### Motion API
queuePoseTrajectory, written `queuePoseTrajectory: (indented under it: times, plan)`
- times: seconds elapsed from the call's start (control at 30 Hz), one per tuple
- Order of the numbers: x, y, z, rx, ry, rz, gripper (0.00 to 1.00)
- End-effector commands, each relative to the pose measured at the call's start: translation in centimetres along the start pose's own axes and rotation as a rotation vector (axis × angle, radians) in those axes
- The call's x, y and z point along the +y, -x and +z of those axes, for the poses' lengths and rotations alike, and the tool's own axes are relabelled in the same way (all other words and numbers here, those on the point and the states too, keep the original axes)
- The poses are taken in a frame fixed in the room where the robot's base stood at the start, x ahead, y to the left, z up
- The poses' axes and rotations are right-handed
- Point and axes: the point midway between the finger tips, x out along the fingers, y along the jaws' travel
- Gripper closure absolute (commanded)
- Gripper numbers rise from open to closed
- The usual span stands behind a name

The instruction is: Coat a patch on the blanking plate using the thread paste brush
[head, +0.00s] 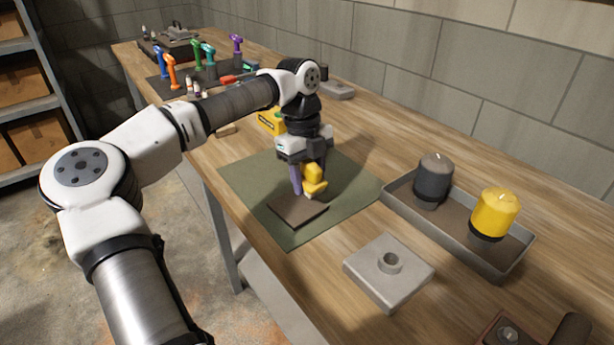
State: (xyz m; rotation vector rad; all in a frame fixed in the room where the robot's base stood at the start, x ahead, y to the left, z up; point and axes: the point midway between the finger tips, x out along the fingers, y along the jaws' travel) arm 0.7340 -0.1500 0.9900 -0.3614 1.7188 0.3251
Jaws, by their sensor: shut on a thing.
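My gripper (306,170) points down over the green mat (248,186), just above a flat dark brown plate (298,210), which I take for the blanking plate. The gripper is shut on a yellow tool (315,182), which I take for the thread paste brush. A purple upright part (295,179) shows beside it at the jaws; I cannot tell what it belongs to. The tool's lower end is near the plate's far edge. I cannot tell whether it touches. No coated patch can be made out on the plate.
A grey plate with a round boss (389,265) lies right of the mat. A grey tray (453,234) holds a dark canister (433,180) and a yellow canister (494,213). Several coloured tools stand at the far left of the bench. A yellow box (270,122) is behind my arm.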

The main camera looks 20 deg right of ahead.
Motion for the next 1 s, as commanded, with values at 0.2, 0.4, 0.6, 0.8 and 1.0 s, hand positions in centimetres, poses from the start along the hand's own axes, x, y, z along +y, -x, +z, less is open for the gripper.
queuePoseTrajectory:
  times: [0.2,0.4,0.6,0.8,1.0]
  plan:
    - [0.0,1.5,-0.3,0.000,0.000,0.000,0.92]
    - [0.1,3.6,-0.6,0.000,0.000,-0.001,0.92]
    - [0.1,5.5,-1.0,-0.001,0.000,-0.001,0.92]
    - [0.1,6.0,-1.1,0.000,-0.001,0.000,0.92]
    - [0.1,6.0,-1.1,0.000,-0.001,0.000,0.92]
